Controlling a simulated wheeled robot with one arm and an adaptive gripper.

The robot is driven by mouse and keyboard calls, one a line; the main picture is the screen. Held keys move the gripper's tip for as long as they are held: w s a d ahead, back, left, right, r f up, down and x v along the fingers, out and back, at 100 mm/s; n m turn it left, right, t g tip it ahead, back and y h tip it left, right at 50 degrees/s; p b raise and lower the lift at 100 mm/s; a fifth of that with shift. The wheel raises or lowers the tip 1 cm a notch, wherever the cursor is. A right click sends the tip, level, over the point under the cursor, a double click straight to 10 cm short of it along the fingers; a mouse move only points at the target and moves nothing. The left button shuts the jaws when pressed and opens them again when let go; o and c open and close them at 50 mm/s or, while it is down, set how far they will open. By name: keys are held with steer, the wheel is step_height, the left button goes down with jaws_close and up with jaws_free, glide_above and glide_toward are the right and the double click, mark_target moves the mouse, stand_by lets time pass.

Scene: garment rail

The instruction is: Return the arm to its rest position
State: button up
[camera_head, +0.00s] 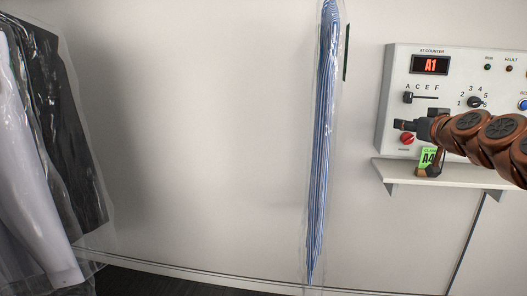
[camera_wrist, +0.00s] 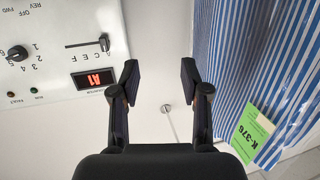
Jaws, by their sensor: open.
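My gripper (camera_wrist: 160,78) is open and empty in the wrist view, with bare wall between its two dark fingers. In the head view my gripper (camera_head: 402,125) is at the right, in front of the control panel (camera_head: 455,75) and above the small shelf (camera_head: 450,176). My brown arm reaches in from the right edge. The panel also shows upside down at the left of the wrist view (camera_wrist: 60,50).
A blue-striped garment in clear film (camera_head: 323,140) hangs left of the panel; it shows at the right of the wrist view with a green K 376 tag (camera_wrist: 251,134). A green A4 tag (camera_head: 428,157) is by the shelf. Bagged garments (camera_head: 60,130) hang far left.

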steer(key=s+a+f+n+g+y, duration=0.1)
steer(key=s+a+f+g+y, duration=0.2)
steer(key=a+f, duration=0.45)
steer(key=s+a+f+n+g+y, duration=0.1)
steer(key=s+a+f+n+g, duration=0.25)
steer(key=a, duration=0.65)
steer(key=s+a+f+m+g+h, duration=0.1)
steer(key=s+a+f+g, duration=0.2)
steer(key=s+f, duration=0.45)
steer(key=s+a+f+m+g, duration=0.1)
steer(key=s+a+f+g, duration=0.15)
steer(key=s+f, duration=0.55)
steer(key=s+d+f+m+g+h, duration=0.15)
steer(key=s+f+g, duration=0.25)
steer(key=s, duration=0.8)
steer(key=s+d+f+m+g+h, duration=0.1)
steer(key=s+d+f+g+h, duration=0.3)
steer(key=s, duration=0.9)
step_height(320, 180, up, 17)
steer(key=a+t+y+p, duration=0.1)
steer(key=t+p, duration=0.1)
steer(key=p, duration=1.4)
steer(key=shift+w+a+y, duration=0.2)
steer(key=shift+w+y, duration=0.05)
steer(key=shift+y, duration=0.1)
steer(key=shift+s, duration=0.1)
steer(key=shift+c, duration=0.4)
